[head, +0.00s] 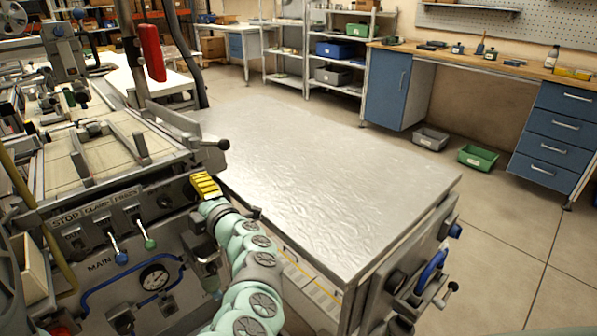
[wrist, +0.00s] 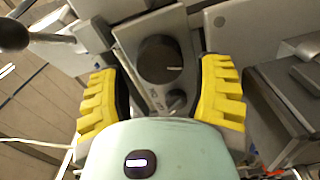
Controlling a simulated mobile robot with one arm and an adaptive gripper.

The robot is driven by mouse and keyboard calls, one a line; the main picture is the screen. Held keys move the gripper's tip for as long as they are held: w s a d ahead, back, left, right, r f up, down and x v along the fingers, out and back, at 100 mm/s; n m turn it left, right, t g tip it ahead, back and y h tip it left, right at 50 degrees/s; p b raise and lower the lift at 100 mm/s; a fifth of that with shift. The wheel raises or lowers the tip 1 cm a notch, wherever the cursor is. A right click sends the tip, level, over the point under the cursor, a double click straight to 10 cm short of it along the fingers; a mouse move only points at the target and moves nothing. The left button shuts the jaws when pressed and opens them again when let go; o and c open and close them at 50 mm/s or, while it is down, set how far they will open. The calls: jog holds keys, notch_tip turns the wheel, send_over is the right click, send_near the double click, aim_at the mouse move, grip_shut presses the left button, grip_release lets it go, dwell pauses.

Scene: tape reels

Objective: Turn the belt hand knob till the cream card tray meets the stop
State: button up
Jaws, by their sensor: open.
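My gripper (head: 205,186) is at the right front corner of the machine on the left. In the wrist view its yellow fingers (wrist: 165,95) are open and apart, with nothing between the pads that I can see as held. A dark round knob (wrist: 160,60) with a white mark lies ahead, between the finger directions; I cannot tell whether it is the belt hand knob or how far away it is. A cream, box-like piece (head: 34,268) stands at the machine's lower left; I cannot tell whether it is the card tray. I cannot make out the stop.
A silver-topped bench (head: 330,180) is right of my arm, its top bare. A black ball-ended lever (head: 222,145) juts out near my gripper, and levers (head: 150,243) stick out from the machine's front panel.

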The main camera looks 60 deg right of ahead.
jog(key=v, duration=1.1)
jog(key=shift+a, duration=0.1)
dwell(0.7)
